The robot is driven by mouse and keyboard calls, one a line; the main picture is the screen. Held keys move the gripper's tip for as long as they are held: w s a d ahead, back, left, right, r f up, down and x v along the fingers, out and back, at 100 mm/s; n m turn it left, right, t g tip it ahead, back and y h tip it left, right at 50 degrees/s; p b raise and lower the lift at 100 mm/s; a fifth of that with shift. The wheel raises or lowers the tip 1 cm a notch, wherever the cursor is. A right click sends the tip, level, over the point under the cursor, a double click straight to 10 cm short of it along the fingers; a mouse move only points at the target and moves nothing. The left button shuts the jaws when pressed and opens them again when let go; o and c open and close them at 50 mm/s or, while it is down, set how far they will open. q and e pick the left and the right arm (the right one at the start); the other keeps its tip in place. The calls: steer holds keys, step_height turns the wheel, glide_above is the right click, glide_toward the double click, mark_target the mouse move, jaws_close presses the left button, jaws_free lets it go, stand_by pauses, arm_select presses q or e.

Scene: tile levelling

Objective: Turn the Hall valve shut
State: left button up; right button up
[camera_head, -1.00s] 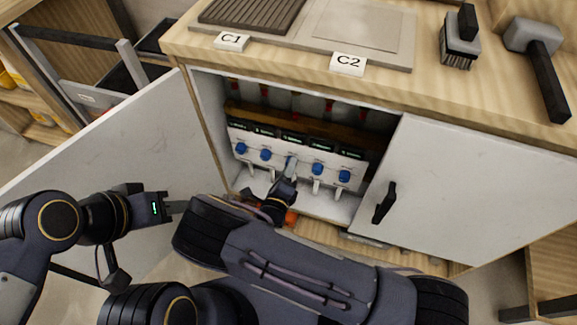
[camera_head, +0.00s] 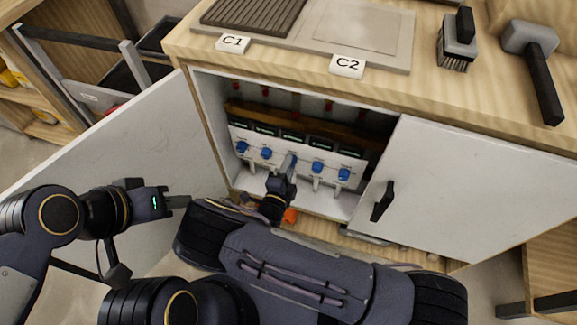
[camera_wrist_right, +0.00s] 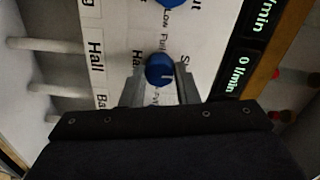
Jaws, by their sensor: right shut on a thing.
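The Hall valve has a blue round knob (camera_wrist_right: 160,70) with a small white mark, on a white panel in the right wrist view. The "Hall" label (camera_wrist_right: 96,57) is beside it. My right gripper (camera_wrist_right: 158,80) is shut on this knob, one finger on each side. In the head view my right gripper (camera_head: 289,165) reaches into the open cabinet at the middle of the row of blue knobs and hides the middle one. My left gripper (camera_head: 180,201) is by the open left door, away from the valves; its finger gap is not clear.
Other blue knobs (camera_head: 317,167) sit on both sides, with dark displays (camera_head: 292,136) above. The left door (camera_head: 130,160) stands open; the right door (camera_head: 470,190) borders the opening. A brush (camera_head: 457,42) and a mallet (camera_head: 536,60) lie on the counter.

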steer(key=shift+f, duration=0.1)
steer(key=o, duration=1)
